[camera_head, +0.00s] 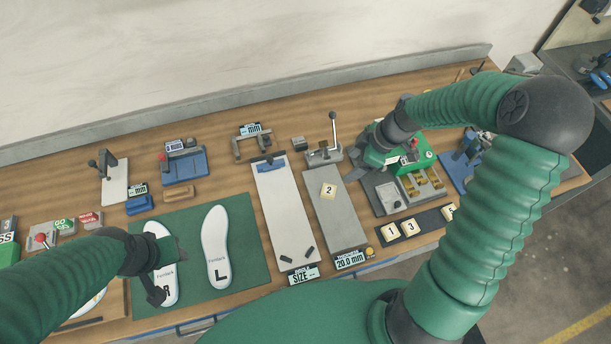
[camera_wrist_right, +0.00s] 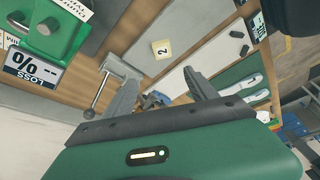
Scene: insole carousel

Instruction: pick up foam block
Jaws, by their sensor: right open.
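Cream foam blocks with printed numbers are in view. Block 2 (camera_head: 329,190) lies on the grey plate (camera_head: 338,225), and it also shows in the right wrist view (camera_wrist_right: 161,48). Blocks 1 (camera_head: 390,232) and 3 (camera_head: 410,227) lie in a dark strip (camera_head: 422,222) at the right, with another block (camera_head: 449,211) at its end. My right gripper (camera_head: 354,163) is above and behind block 2, beside the green device. In the wrist view its fingers (camera_wrist_right: 160,95) are apart with nothing between them. My left gripper (camera_head: 168,272) is over the R insole, its fingers spread.
A lever clamp (camera_head: 324,152) stands behind the grey plate, close to my right gripper. The green device (camera_head: 410,160) is to the right. A white board (camera_head: 285,215) lies left of the plate. The L insole (camera_head: 216,245) rests on a green mat (camera_head: 255,270).

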